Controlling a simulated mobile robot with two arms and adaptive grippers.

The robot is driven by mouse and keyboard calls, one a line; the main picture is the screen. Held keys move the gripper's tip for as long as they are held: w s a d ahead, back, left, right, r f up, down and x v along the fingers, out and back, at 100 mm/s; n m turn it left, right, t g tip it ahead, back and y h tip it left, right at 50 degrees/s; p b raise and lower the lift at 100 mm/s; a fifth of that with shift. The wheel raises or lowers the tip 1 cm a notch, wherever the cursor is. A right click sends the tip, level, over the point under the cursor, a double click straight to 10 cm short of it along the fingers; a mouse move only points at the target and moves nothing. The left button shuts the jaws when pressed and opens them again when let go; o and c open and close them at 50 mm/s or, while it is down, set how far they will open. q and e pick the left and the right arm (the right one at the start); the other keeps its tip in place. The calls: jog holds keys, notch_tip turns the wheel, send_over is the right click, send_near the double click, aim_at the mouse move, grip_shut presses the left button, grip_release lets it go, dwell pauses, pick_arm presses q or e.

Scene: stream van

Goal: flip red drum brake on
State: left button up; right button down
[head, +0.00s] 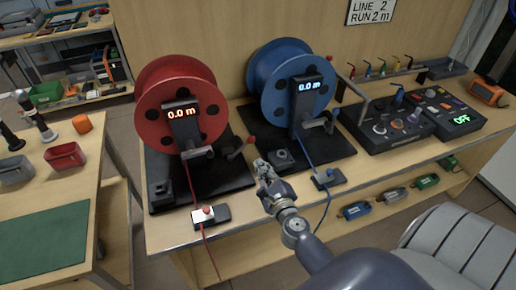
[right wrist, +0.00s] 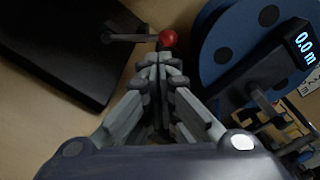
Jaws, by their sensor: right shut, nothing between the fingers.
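The red drum (head: 180,95) stands on a black base at the left of the bench, with a display reading 0.0 m (head: 183,113). A lever with a red ball knob (head: 250,140) sticks out at the right of this base. In the right wrist view the red knob (right wrist: 168,38) is just beyond my fingertips; whether they touch cannot be told. My right gripper (head: 263,168) is shut and empty, in front of the gap between the two drum bases. It also shows in the right wrist view (right wrist: 160,65). My left gripper is out of view.
The blue drum (head: 290,80) stands close on the right; its crank and base are near my right gripper. A small box with a red button (head: 207,213) lies at the front edge, and a similar box (head: 328,178) lies further right. A control panel (head: 410,120) stands at the right.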

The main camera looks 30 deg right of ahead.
aim_at(242, 148)
jog(key=shift+s+d+f+m+g+h, duration=0.15)
jog(key=shift+d+f+m+h, duration=0.1)
jog(key=shift+d+m, duration=0.15)
jog(key=shift+w+d+f+m+g+h, duration=0.15)
jog(key=shift+d+m+h, duration=0.1)
jog(key=shift+d+m, duration=0.15)
jog(key=shift+s, duration=0.1)
jog(key=x, duration=1)
jog(key=shift+a+r, duration=0.1)
jog(key=shift+r, duration=0.1)
